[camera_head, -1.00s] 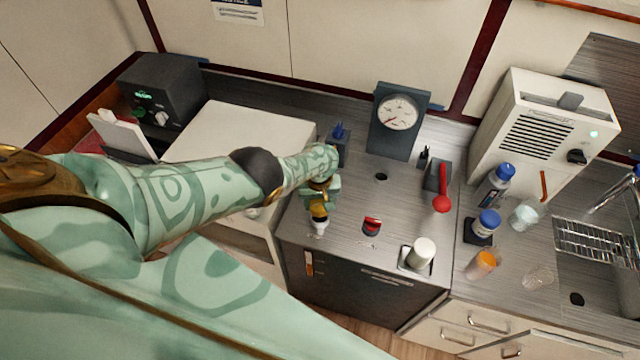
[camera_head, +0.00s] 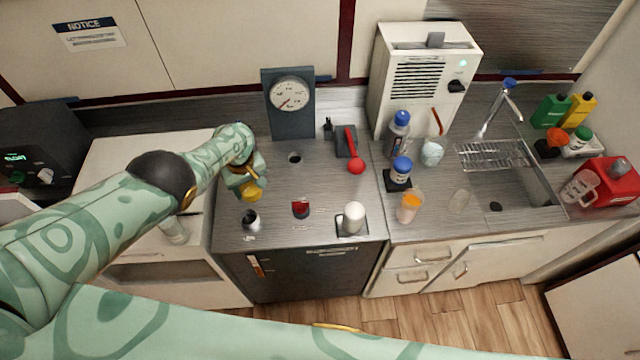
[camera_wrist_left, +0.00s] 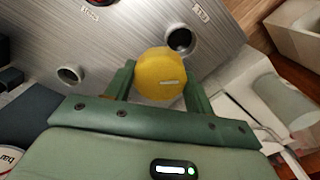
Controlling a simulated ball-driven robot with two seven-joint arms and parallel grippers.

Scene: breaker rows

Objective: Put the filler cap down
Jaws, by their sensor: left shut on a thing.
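The yellow filler cap (camera_head: 252,190) is between the fingers of my left gripper (camera_head: 247,178). The left wrist view shows the cap (camera_wrist_left: 160,75) from above, with the shut fingers (camera_wrist_left: 158,82) on either side of it. The cap is held behind and apart from an open filler neck (camera_head: 252,219) at the counter's front left. The neck's dark opening (camera_wrist_left: 180,40) also shows in the left wrist view. The cap's underside is hidden. My right gripper is not in view.
A round hole (camera_head: 295,158) is in the grey counter, below a dial gauge (camera_head: 291,94). A red switch (camera_head: 300,209), a white-topped cylinder (camera_head: 353,217) and a red-handled lever (camera_head: 352,150) stand to the right. Bare counter lies between them.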

